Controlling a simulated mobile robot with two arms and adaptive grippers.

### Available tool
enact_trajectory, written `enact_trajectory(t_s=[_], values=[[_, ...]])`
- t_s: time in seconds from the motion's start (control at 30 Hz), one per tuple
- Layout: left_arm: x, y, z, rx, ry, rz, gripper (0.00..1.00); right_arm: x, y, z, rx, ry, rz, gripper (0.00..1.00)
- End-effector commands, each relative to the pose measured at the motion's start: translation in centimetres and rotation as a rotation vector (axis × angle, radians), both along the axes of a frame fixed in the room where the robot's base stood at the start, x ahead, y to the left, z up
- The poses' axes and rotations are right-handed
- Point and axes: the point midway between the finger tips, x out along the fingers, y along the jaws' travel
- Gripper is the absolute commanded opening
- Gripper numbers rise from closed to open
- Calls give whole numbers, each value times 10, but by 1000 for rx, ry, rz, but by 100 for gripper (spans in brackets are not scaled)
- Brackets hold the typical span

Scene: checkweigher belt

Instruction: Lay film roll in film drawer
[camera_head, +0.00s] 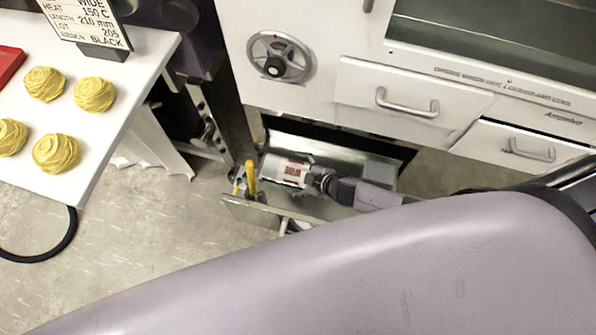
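The film drawer (352,158) is pulled open below the white machine, with its metal inside showing. The film roll (287,171), a white cylinder with red lettering, is inside the drawer's outline near its left end, lying roughly sideways. I cannot tell whether it rests on the drawer floor. My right gripper (311,176) is at the roll's right end, its wrist reaching in from the right. Its fingers are small and partly hidden, so their grip is unclear. My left gripper is out of view.
Yellow upright pieces (251,177) stand at the drawer's left front corner. A closed drawer with a handle (407,103) is above. A handwheel (280,57) is at upper left. A white table (75,107) with yellow nests stands left. My large arm link crosses the foreground.

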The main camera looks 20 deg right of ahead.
Motion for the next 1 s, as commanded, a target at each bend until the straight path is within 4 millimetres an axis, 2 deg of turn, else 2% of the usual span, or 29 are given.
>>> enact_trajectory(t_s=[0.37, 0.53, 1.0], values=[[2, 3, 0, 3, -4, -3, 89, -2, -2, -2, -4, 5, -1, 89], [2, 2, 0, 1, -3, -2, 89, -8, -5, 3, -3, 3, 0, 89], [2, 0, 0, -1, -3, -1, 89, -63, -37, 55, -2, 4, 0, 89]])
